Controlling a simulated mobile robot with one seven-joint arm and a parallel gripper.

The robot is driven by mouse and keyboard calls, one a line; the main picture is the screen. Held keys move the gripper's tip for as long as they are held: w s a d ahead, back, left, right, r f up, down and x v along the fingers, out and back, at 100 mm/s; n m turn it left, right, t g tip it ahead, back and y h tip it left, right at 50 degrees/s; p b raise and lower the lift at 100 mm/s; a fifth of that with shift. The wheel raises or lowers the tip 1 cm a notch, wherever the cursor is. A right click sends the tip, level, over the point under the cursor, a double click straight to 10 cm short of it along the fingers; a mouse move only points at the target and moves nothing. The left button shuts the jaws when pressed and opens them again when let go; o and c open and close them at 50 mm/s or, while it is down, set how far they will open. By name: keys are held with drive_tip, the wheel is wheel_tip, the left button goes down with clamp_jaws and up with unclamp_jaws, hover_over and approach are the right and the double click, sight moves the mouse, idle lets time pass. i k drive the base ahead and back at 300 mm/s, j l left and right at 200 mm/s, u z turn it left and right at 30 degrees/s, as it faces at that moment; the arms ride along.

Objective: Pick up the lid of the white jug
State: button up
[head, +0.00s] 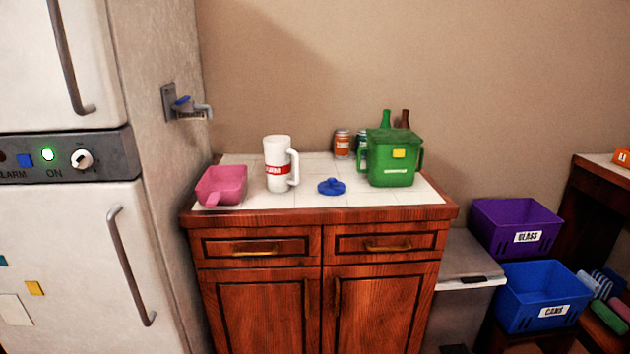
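The white jug (277,172) stands upright on the white tiled top of a wooden cabinet. It has a handle on its right side and a red band with lettering. A round blue lid (331,187) with a raised knob lies on the tiles to the right of the jug, apart from it. No lid shows on the jug. My gripper is not in view.
A pink scoop (221,185) lies left of the jug. A green container (392,160) stands right of the lid, with cans (342,143) and bottles (386,119) behind. A fridge (70,230) rises at left; purple (515,215) and blue (530,308) crates stand at right.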

sight(329, 187)
drive_tip(key=i+l+u, duration=0.2)
drive_tip(key=i, duration=0.4)
drive_tip(key=i+l+u, duration=0.15)
drive_tip(key=i+l, duration=0.25)
drive_tip(key=i, duration=0.15)
drive_tip(key=i+l+u, duration=0.2)
drive_tip(key=i+l, duration=0.2)
drive_tip(key=i, duration=0.1)
